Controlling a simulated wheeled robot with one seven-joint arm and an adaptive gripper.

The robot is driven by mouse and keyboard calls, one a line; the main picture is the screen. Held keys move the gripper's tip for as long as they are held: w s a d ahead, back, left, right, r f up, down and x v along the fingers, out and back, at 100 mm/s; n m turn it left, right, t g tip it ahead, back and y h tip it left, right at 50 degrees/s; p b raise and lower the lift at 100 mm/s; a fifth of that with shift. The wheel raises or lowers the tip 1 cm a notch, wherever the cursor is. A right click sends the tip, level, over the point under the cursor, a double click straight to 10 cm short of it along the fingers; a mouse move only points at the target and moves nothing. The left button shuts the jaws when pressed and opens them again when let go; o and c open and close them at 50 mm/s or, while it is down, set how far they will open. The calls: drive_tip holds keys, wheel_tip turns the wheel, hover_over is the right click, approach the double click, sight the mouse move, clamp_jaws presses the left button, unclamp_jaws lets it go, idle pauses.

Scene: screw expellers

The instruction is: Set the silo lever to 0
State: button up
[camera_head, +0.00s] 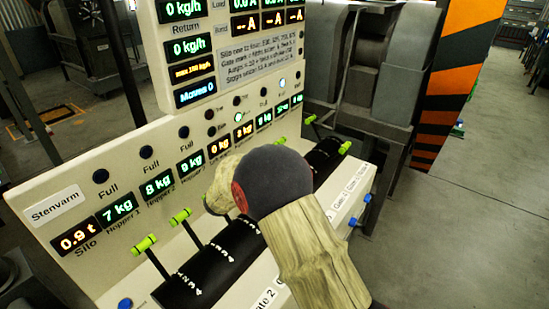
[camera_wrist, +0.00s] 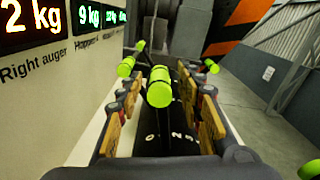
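The control panel has a silo display (camera_head: 77,239) reading 0.9 t at its left end. The lever with a green handle (camera_head: 145,244) nearest that display leans over a black curved, numbered housing (camera_head: 197,285); I cannot read which lever is named silo.
Another green-handled lever (camera_head: 180,216) stands close right of the leftmost one. More levers (camera_head: 344,147) stand at the far end of the row. Blue buttons (camera_head: 367,198) line the front. A grey machine (camera_head: 365,75) stands behind the panel; the floor (camera_head: 470,190) at right is clear.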

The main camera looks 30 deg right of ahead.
drive_tip(key=v, duration=1.2)
drive_tip(key=shift+c, duration=0.7)
